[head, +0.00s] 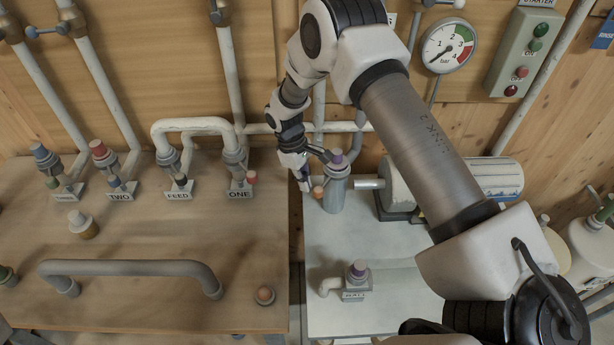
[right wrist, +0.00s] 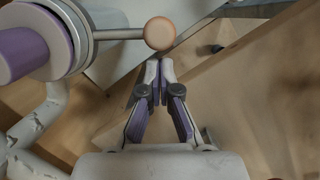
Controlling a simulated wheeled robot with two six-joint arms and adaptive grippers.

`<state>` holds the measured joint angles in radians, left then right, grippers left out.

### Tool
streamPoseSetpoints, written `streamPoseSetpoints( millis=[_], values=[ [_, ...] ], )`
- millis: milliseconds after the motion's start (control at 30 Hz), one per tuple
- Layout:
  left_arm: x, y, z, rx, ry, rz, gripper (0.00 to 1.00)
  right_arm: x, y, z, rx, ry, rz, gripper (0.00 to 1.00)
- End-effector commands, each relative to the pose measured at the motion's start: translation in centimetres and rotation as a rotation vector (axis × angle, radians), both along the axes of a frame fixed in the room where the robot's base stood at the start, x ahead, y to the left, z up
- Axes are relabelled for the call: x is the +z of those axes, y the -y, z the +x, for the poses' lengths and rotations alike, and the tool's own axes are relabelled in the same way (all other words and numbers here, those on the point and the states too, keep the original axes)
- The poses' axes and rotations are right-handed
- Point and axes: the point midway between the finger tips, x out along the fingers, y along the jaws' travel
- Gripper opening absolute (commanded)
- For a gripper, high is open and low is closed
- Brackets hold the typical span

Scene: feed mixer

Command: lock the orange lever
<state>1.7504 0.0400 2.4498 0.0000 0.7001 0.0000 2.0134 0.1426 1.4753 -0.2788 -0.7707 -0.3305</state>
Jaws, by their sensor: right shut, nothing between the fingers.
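The orange lever is a thin metal rod with an orange ball (head: 317,192) on its end. It comes off a grey valve body (head: 335,190) with a purple cap (head: 337,156), at the left back of the white-topped table. In the right wrist view the orange ball (right wrist: 159,33) and its rod (right wrist: 118,34) show at the top, beside the purple cap (right wrist: 22,54). My right gripper (head: 306,187) points down just left of the ball. Its fingertips (right wrist: 159,68) are together and empty, apart from the ball in the wrist view. My left gripper is out of view.
A wooden panel (head: 150,235) with several labelled valves and a grey handle (head: 130,268) stands at left. A small purple-capped valve (head: 356,280) sits at the white table's front. A motor (head: 397,190) stands right of the lever's valve. A pressure gauge (head: 448,46) hangs on the wall.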

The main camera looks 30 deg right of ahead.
Motion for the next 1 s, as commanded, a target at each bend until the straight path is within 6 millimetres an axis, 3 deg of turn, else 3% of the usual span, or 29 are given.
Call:
streamPoseSetpoints(
  millis=[633, 1000],
  values=[
    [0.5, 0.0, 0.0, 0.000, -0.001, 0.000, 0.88, 0.2, 0.3, -1.0, 0.025, 0.000, 0.000, 0.00],
    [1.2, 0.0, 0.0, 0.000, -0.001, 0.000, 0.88, 0.3, 0.7, -2.9, 0.224, -0.001, 0.001, 0.00]
  ],
)
